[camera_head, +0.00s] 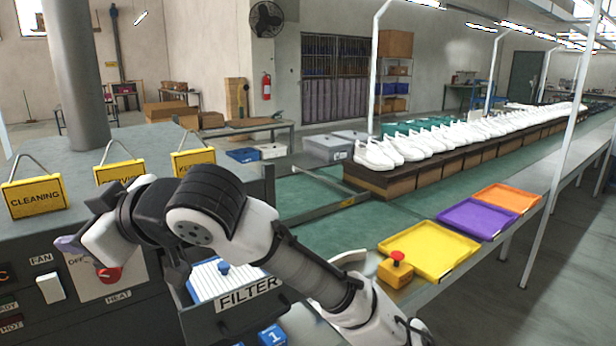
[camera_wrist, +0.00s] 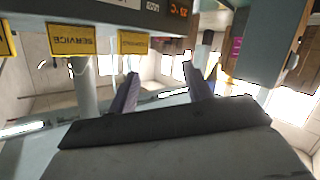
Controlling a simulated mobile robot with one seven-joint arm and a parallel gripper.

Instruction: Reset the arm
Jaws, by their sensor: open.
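My arm reaches across the front of the grey machine (camera_head: 130,150), bent at a black joint. My gripper (camera_head: 75,244) is at the left end of the arm, in front of the machine's control panel, close above a red knob (camera_head: 108,274) on a plate marked OFF and HEAT. Parts of the gripper are hidden by its own body in the head view. In the wrist view the two fingers of my gripper (camera_wrist: 160,74) stand apart with nothing between them. That view is upside down and shows the yellow SERVICE sign (camera_wrist: 72,41) on the left.
Yellow signs, including CLEANING (camera_head: 35,195), stand on the machine. A FILTER drawer (camera_head: 248,297) lies below my arm. At right, yellow (camera_head: 428,247), purple (camera_head: 477,218) and orange (camera_head: 508,198) trays and a red button (camera_head: 396,256) edge the conveyor. White shoes (camera_head: 440,140) line it.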

